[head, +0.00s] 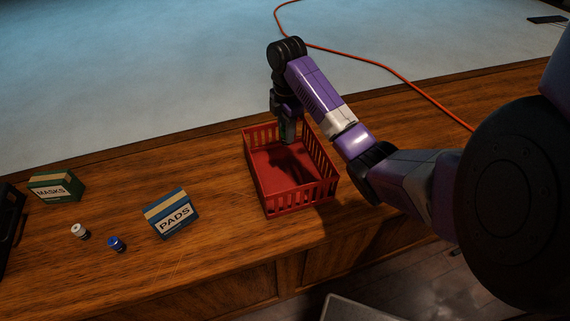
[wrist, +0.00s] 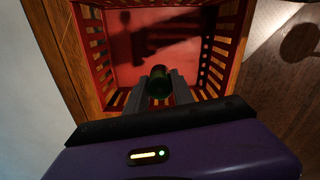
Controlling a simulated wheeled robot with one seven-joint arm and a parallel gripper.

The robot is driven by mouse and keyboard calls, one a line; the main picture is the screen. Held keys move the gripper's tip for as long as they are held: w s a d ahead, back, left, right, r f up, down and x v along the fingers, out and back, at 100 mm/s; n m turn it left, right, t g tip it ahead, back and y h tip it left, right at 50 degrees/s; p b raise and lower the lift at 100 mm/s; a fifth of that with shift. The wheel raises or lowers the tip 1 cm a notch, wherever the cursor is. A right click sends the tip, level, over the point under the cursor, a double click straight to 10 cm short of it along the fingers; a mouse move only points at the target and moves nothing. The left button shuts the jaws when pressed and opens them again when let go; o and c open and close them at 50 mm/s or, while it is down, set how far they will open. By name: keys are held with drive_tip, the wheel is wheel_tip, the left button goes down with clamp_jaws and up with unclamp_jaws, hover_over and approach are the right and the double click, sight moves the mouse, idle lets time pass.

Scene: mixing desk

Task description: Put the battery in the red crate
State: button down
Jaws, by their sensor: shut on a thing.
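The red crate (head: 296,201) stands on the wooden desk, with slatted walls and an open top. My gripper (head: 288,136) points down over the back part of the crate. In the wrist view my gripper (wrist: 159,90) is shut on a dark green cylinder, which appears to be the battery (wrist: 160,75). It is held over the crate opening. In the wrist view the crate floor (wrist: 190,38) shows below it, bare apart from shadows. How far the battery is above the floor is hard to tell.
An orange cable (head: 400,77) runs behind. The desk (head: 215,165) is clear just left of the crate.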

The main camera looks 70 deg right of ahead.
drive_tip(key=shift+s+f+b, duration=0.15)
drive_tip(key=shift+f+b, duration=1.75)
drive_tip(key=shift+f, duration=6.4)
drive_tip(key=c, duration=1.1)
unclamp_jaws()
drive_tip(key=shift+f, duration=0.15)
wheel_tip(320, 180, up, 11)
drive_tip(key=shift+r, duration=0.2)
drive_tip(key=shift+r+p, duration=0.5)
drive_tip(key=shift+p, duration=0.2)
